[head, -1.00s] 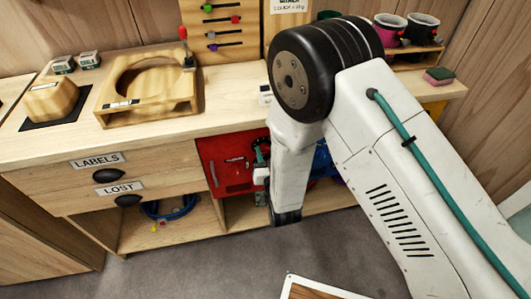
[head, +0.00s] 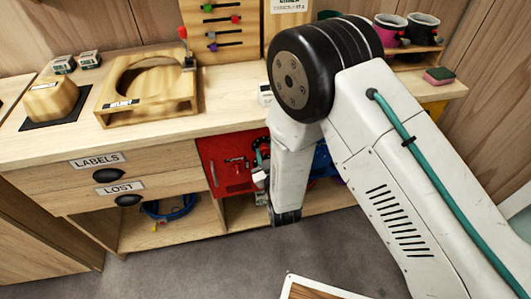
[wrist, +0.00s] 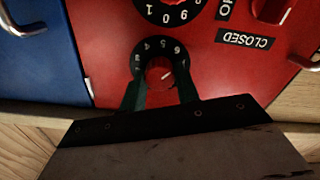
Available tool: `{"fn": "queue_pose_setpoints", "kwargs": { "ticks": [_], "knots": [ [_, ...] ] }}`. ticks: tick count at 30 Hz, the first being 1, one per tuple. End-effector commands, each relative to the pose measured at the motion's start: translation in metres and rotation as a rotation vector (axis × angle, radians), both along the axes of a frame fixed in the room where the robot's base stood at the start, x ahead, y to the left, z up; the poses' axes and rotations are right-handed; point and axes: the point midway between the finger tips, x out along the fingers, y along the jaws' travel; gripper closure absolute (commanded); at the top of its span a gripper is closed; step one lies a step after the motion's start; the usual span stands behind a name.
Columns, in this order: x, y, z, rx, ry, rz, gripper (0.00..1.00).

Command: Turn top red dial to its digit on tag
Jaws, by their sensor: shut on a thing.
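In the wrist view, which is upside down, the upper red dial (wrist: 159,74) sits on a black disc with white digits. A white mark shows on the dial's face. My gripper (wrist: 160,84) has its two dark green fingers on either side of this dial, shut on it. A second red dial (wrist: 170,2) with a digit ring is partly cut off at the picture's top edge. In the head view, the red door (head: 230,165) is below the counter, and my arm hides much of its right side. I cannot make out the tag's digit.
A CLOSED label (wrist: 243,39) and another red knob (wrist: 270,10) are beside the dials. A blue door (wrist: 40,70) with a metal handle adjoins the red one. The wooden counter (head: 225,105) overhangs the red door, close to my gripper.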

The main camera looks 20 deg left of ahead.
Motion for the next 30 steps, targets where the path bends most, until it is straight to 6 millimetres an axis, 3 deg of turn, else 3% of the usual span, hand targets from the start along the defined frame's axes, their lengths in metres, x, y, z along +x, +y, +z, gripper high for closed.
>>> {"fn": "queue_pose_setpoints", "kwargs": {
  "ticks": [9,23,24,26,30],
  "knots": [
    [-0.0012,0.0013,-0.0002,-0.097,-0.059,0.004,0.91],
    [-0.0014,0.0015,-0.0002,-0.111,-0.069,0.004,0.91],
    [-0.0015,0.0016,-0.0002,-0.112,-0.069,0.005,0.66],
    [-0.0013,0.0014,-0.0001,-0.112,-0.068,0.004,0.49],
    [-0.0006,0.0004,-0.0001,-0.111,-0.068,0.002,0.47]
  ]
}}
